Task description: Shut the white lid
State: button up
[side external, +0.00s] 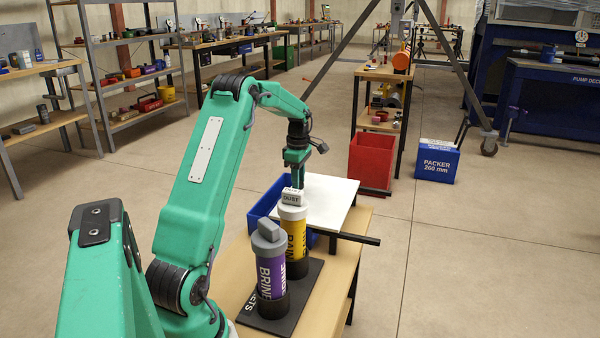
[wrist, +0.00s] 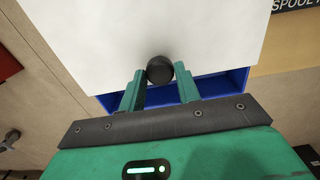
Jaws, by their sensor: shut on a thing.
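The white lid (side external: 336,197) is a flat panel on the bench beside the pipe stands; it fills the upper part of the wrist view (wrist: 150,35). A blue box (side external: 262,208) shows along its left edge, and a strip of its blue interior (wrist: 215,86) shows below the lid in the wrist view. A round black knob (wrist: 159,69) sits at the lid's edge. My gripper (wrist: 158,85) is shut on this knob, one finger on each side. In the side view my gripper (side external: 297,168) is over the lid, its fingertips partly hidden behind the DUST cap.
A purple BRINE cylinder (side external: 270,277) and a yellow cylinder (side external: 293,235) with a DUST cap (side external: 291,197) stand upright on a black base (side external: 305,290), close to my gripper. A dark bar (side external: 358,238) sticks out right of the lid. A red bin (side external: 370,160) stands beyond.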

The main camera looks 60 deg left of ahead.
jog(key=shift+s+a, duration=1.2)
jog(key=shift+s+a, duration=1.25)
jog(key=shift+a, duration=0.05)
jog(key=shift+o, duration=1.2)
jog(key=shift+s+a, duration=0.1)
jog(key=o, duration=0.4)
jog(key=shift+o, duration=0.2)
jog(key=shift+r, duration=0.1)
notch_tip(320, 180, up, 7)
